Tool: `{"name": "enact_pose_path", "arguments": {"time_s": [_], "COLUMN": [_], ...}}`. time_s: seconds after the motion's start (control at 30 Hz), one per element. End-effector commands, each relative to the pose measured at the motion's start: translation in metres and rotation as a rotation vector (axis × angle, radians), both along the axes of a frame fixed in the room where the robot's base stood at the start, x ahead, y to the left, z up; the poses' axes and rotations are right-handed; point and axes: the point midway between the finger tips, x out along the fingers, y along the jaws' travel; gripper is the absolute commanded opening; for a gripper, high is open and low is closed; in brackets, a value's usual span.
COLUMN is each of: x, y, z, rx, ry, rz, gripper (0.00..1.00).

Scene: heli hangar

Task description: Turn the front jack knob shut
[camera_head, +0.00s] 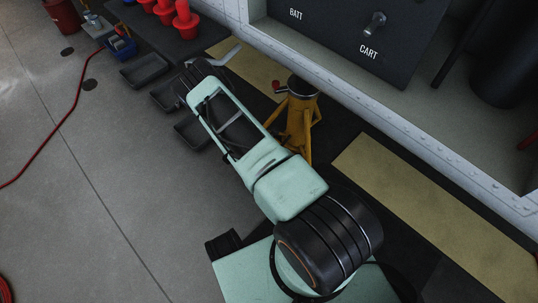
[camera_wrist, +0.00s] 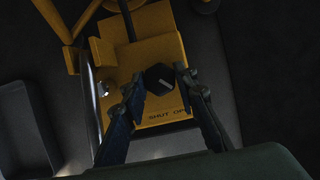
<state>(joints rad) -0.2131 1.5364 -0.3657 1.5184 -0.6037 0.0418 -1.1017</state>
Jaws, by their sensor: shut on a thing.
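The front jack knob (camera_wrist: 158,77) is a dark, faceted knob with a short white mark, seen in the wrist view. It sits on the yellow jack body (camera_wrist: 150,52), whose plate reads SHUT, with a second word partly covered at its right. The white mark slants toward the lower right. My gripper (camera_wrist: 160,73) has one finger on each side of the knob and is shut on it. In the head view my gripper (camera_head: 192,78) is at the far end of my arm, and the knob is hidden there.
A yellow stand with a dark top (camera_head: 300,118) stands right of my arm. Dark trays (camera_head: 145,69) lie on the floor at the left, near red cones (camera_head: 186,20). A dark panel marked BATT and CART (camera_head: 350,35) is at the back. The grey floor at left is mostly clear.

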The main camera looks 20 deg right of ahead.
Motion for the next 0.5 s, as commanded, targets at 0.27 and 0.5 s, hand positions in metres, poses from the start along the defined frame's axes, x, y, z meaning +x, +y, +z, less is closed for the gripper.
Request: {"name": "enact_pose_path", "arguments": {"time_s": [0.27, 0.5], "x": [0.0012, 0.0030], "y": [0.0002, 0.0007], "z": [0.0003, 0.0002], "rx": [0.001, 0.003], "ry": [-0.001, -0.003], "rz": [-0.092, -0.279], "gripper": [0.03, 0.03]}}
